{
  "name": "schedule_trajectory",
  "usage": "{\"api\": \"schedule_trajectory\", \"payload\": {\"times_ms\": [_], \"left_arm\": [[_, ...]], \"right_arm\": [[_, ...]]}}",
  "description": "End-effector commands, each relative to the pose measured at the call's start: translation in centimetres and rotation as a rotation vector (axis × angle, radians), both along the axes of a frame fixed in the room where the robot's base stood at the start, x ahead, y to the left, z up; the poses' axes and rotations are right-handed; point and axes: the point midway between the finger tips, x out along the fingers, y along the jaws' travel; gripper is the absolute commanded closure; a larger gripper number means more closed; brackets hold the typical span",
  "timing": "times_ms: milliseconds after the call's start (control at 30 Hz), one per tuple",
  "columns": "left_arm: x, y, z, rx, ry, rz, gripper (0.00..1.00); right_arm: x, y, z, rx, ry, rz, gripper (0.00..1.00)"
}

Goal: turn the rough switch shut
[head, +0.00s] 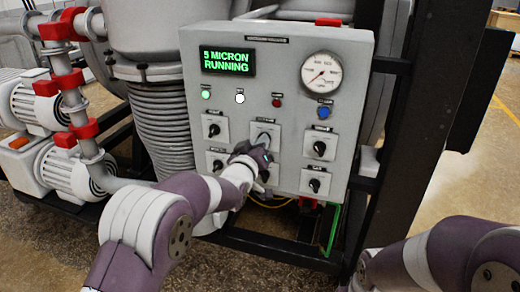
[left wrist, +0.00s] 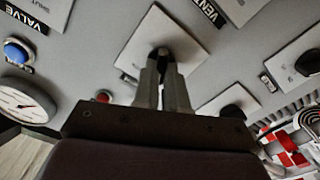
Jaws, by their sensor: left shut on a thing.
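A grey control panel (head: 244,120) carries several black rotary switches on pale square plates. My left gripper (head: 263,150) reaches the upper middle switch (head: 264,137) from below and hides most of it and the switch beneath. In the left wrist view, my left gripper's fingers (left wrist: 163,68) are closed on the dark knob of this switch, whose plate (left wrist: 133,62) shows around them. Its label is hidden by the gripper, and I cannot read which switch is named rough. The knob's angle is mostly covered. My right gripper is out of view.
The panel's display (head: 227,61) reads "5 MICRON RUNNING". A dial gauge (head: 321,73), a blue button (head: 323,113) and a red light (head: 277,102) sit near the switches. White pumps (head: 75,170) with red-clamped pipes stand left. A black frame post (head: 405,130) stands right.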

Motion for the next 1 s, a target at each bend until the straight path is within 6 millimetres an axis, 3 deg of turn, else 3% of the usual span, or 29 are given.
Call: {"api": "schedule_trajectory", "payload": {"times_ms": [633,700,733,1000], "left_arm": [[-0.01,0.04,-0.15,-0.048,0.019,0.0,1.0],[-0.01,0.02,-0.16,-0.048,0.019,0.0,0.72],[0.0,0.03,-0.15,-0.047,0.019,0.0,0.63],[-0.02,0.03,-0.07,-0.047,0.017,0.0,0.63]], "right_arm": [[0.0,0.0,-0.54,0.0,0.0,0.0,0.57],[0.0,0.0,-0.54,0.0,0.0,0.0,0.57],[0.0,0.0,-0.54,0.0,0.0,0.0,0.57],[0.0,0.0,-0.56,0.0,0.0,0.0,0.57]]}}
